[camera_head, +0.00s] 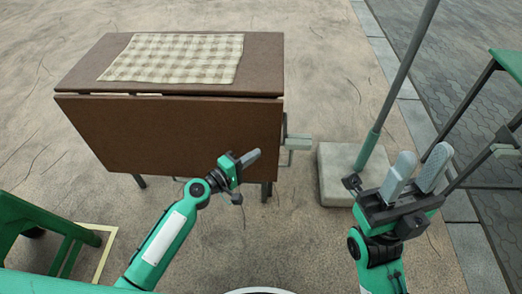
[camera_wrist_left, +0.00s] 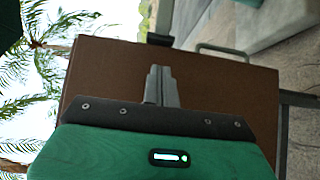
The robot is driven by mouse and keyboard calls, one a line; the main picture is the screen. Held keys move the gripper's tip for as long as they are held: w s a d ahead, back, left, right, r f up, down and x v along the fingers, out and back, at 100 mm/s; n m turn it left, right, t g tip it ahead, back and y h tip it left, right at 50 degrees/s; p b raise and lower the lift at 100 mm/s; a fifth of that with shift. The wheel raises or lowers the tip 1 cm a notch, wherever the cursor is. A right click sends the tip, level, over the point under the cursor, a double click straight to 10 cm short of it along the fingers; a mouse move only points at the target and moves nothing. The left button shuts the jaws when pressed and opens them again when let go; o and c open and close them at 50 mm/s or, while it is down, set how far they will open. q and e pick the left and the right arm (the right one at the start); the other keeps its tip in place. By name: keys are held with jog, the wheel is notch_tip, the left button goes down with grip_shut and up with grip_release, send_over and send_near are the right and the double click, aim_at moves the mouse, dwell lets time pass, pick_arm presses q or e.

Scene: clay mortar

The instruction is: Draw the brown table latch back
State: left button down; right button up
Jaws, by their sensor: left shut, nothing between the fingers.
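The brown table (camera_head: 180,135) stands left of centre in the head view, its front leaf hanging down. A grey latch (camera_head: 297,142) with a bar-like handle sticks out from its right side. In the left wrist view the brown panel (camera_wrist_left: 225,95) fills the middle, and the grey U-shaped handle (camera_wrist_left: 222,50) shows at its upper edge. My left gripper (camera_head: 254,156) is shut and empty, in front of the leaf's right part, left of and nearer than the latch. Its closed fingers also show in the wrist view (camera_wrist_left: 160,72). My right gripper (camera_head: 424,152) is open and empty, well right of the table.
A checked cloth (camera_head: 175,57) lies on the tabletop. A pole (camera_head: 395,85) in a pale concrete block (camera_head: 338,160) stands right of the latch. Green furniture stands at the lower left (camera_head: 35,225) and far right (camera_head: 510,62). Some ground between table and block is clear.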

pick_arm(q)
jog(key=v, duration=0.6)
jog(key=shift+w+a, duration=0.1)
dwell(0.3)
